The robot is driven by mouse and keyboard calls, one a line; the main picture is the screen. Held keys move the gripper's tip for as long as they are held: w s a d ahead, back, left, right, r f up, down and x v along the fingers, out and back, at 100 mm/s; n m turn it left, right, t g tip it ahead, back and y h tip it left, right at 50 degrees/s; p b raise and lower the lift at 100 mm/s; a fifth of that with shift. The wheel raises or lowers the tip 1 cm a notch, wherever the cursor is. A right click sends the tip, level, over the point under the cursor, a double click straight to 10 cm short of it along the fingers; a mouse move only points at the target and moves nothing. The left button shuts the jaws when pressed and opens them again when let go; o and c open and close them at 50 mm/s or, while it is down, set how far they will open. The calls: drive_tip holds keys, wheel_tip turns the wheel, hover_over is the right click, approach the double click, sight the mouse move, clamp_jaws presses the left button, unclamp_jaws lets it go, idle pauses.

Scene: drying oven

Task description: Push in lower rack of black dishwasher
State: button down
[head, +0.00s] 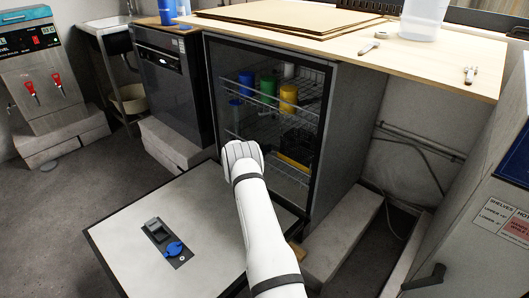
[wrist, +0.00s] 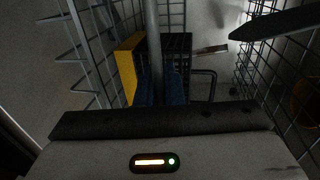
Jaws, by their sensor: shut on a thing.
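The black dishwasher (head: 345,120) stands under a wooden worktop with its door (head: 120,235) folded down flat. Its lower rack (head: 295,174) is partly hidden behind my arm in the head view. In the wrist view the wire sides of the lower rack (wrist: 82,40) run away on both sides. My gripper (wrist: 159,88) is at the rack, its blue fingers shut on a grey bar (wrist: 153,40) that appears to belong to it. A yellow item (wrist: 128,62) and a dark slatted item (wrist: 178,50) are in the rack. The fingers are hidden in the head view.
The upper rack (head: 262,100) holds blue, green and yellow cups. A second dark appliance (head: 172,85) stands to the left, and a grey cabinet (head: 480,200) stands close on the right. The floor (head: 50,200) left of the open door is clear.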

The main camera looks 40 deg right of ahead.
drive_tip(key=shift+d+r, duration=0.15)
drive_tip(key=shift+d, duration=0.05)
drive_tip(key=c, duration=1.5)
unclamp_jaws()
drive_tip(key=shift+c, duration=0.2)
drive_tip(key=p+v, duration=0.3)
drive_tip(key=v, duration=0.5)
